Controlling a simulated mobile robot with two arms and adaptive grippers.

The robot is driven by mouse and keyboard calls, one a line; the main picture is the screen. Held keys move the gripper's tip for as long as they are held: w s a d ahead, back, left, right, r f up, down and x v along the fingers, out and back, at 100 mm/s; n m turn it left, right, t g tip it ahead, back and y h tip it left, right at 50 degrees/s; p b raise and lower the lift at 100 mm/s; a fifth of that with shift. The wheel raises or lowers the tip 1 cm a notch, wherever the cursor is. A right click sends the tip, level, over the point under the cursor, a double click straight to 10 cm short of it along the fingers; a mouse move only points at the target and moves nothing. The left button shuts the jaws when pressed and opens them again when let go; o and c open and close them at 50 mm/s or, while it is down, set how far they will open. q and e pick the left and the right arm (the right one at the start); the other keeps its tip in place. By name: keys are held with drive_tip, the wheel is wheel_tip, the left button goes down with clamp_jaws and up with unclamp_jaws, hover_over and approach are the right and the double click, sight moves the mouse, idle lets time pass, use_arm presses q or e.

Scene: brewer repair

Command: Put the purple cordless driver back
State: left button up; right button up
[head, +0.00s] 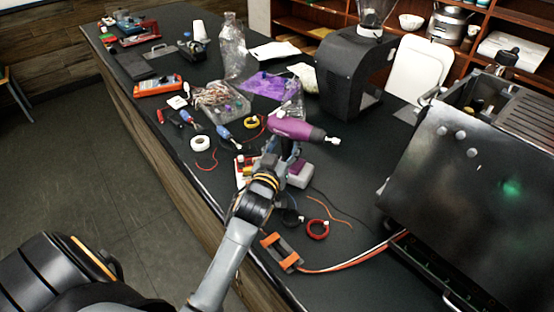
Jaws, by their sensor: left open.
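The purple cordless driver (292,128) stands upright on the dark workbench, its chuck pointing right. Its grey and purple battery base (300,175) shows low, beside my wrist. My left gripper (284,147) is open at the driver's handle, just below the purple body. The gripper hides most of the handle, and I cannot tell whether the fingers touch it. My right gripper is out of view.
An espresso machine with a raised dark panel (470,190) fills the right side. A black grinder (350,75) stands behind the driver. Red tape (318,229), an orange-ended device (281,252) and wires lie in front. White tape (200,143) and tools crowd the left.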

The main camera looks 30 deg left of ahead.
use_arm(q)
drive_tip(key=b+v, duration=0.2)
drive_tip(key=v, duration=0.8)
drive_tip(key=shift+s+r, duration=0.15)
drive_tip(key=shift+s, duration=0.05)
